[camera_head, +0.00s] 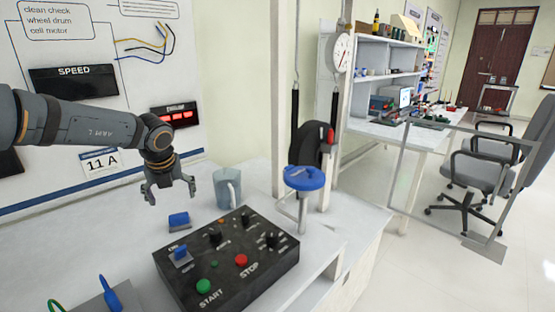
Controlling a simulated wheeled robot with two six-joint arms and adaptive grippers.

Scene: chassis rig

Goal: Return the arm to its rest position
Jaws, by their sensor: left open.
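My left arm comes in from the left edge in front of the wall panel. My left gripper (169,189) points down, open and empty, above the white bench. It is left of the grey-blue mug (228,190) and above a small blue block-like part (179,219) on the bench. A gap shows between the fingers and that part. My right gripper is not in view.
A black control box (222,262) with START and STOP buttons lies on the bench (130,240). A blue round-topped stand (303,179) is right of the mug. Blue and green items lie at the lower left. An office chair (495,170) stands on the right.

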